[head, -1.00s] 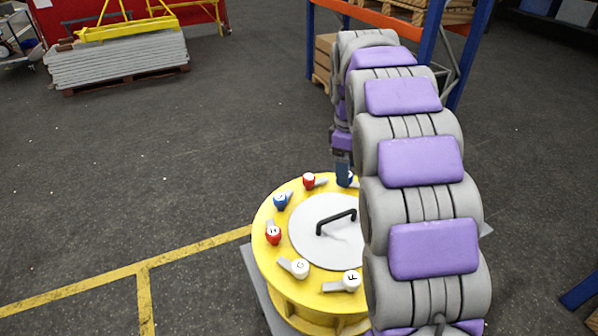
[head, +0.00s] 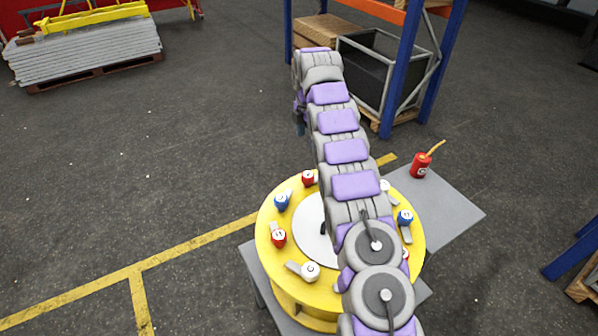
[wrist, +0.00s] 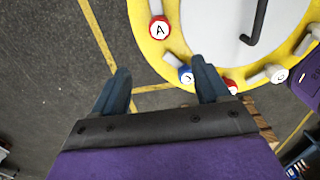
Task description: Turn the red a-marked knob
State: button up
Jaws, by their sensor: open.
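In the wrist view, the red knob marked A (wrist: 159,29) sits on the yellow ring (wrist: 140,12) at the top centre. My gripper (wrist: 162,72) is open and empty there, with its two dark fingers spread apart below the knob and not touching it. In the head view, my gripper end (head: 299,126) hangs past the far left side of the round yellow station (head: 266,255). Red knobs show there at the far side (head: 308,179) and near left (head: 278,238); I cannot read which is A. My arm covers the station's middle.
Beside A are a blue knob (wrist: 186,74), another red knob (wrist: 231,85) and a white knob (wrist: 278,73). A black handle (wrist: 256,22) stands on the grey disc. A red can (head: 421,165) stands on a grey plate (head: 455,208).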

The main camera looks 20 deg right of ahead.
jog(key=b, duration=0.4)
send_over(308, 174)
jog(key=f, duration=1.1)
jog(key=shift+s+a+f, duration=0.1)
jog(key=shift+a+f, duration=0.1)
jog(key=shift+a, duration=0.05)
jog(key=f, duration=0.4)
jog(key=f+b, duration=0.1)
jog(key=f, duration=0.1)
jog(key=shift+d+f, duration=0.15)
jog(key=shift+d, duration=0.2)
jog(key=shift+a, duration=0.1)
jog(key=shift+a, duration=0.15)
jog(key=shift+c, duration=0.2)
jog(key=c, duration=1)
